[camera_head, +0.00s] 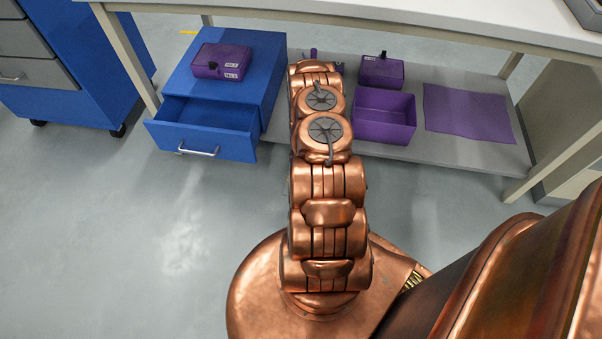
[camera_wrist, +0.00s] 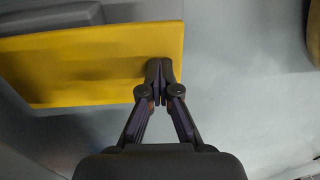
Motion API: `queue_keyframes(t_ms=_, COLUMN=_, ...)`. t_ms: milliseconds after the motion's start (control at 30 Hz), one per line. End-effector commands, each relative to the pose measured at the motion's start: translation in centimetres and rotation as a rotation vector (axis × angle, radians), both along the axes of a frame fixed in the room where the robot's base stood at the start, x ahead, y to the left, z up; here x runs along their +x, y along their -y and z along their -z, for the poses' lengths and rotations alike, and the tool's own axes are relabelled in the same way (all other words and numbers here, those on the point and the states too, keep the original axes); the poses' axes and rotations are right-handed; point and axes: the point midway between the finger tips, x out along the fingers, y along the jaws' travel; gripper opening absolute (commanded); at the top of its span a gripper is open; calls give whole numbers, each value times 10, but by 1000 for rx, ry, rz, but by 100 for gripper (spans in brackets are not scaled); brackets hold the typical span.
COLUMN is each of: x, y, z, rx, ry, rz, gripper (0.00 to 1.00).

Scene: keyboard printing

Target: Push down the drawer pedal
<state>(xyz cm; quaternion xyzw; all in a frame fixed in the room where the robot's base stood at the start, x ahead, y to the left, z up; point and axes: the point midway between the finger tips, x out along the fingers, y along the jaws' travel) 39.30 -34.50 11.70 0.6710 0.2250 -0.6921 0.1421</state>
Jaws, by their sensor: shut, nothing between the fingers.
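In the wrist view a flat yellow plate (camera_wrist: 75,68), which may be the drawer pedal, spans the upper left. My gripper (camera_wrist: 160,72) is shut and empty, with its fingertips overlapping the plate's right end. I cannot tell whether they touch it. In the head view my arm reaches away under the table and hides the gripper. A blue drawer unit (camera_head: 270,85) stands left of the arm, with its front drawer (camera_head: 207,140) pulled open. No pedal can be made out in the head view.
A purple box (camera_head: 222,61) sits on the blue unit. A grey low shelf (camera_head: 440,148) at right holds an open purple bin (camera_head: 384,118), another purple box (camera_head: 382,71) and a purple mat (camera_head: 468,112). A white tabletop (camera_head: 400,22) hangs above. The front floor at left is clear.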

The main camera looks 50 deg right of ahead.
Motion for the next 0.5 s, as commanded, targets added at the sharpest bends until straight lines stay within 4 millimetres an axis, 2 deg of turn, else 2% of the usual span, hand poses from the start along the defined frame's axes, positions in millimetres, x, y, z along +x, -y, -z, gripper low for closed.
queue_keyframes(t_ms=33, x=-6, y=-7, z=6, rx=13, ry=-12, rz=-1, gripper=0)
queue_keyframes(t_ms=167, x=-6, y=-7, z=-2, rx=13, ry=-12, rz=-2, gripper=0)
queue_keyframes(t_ms=500, x=1, y=-2, z=-52, rx=2, ry=-2, rz=-7, gripper=0)
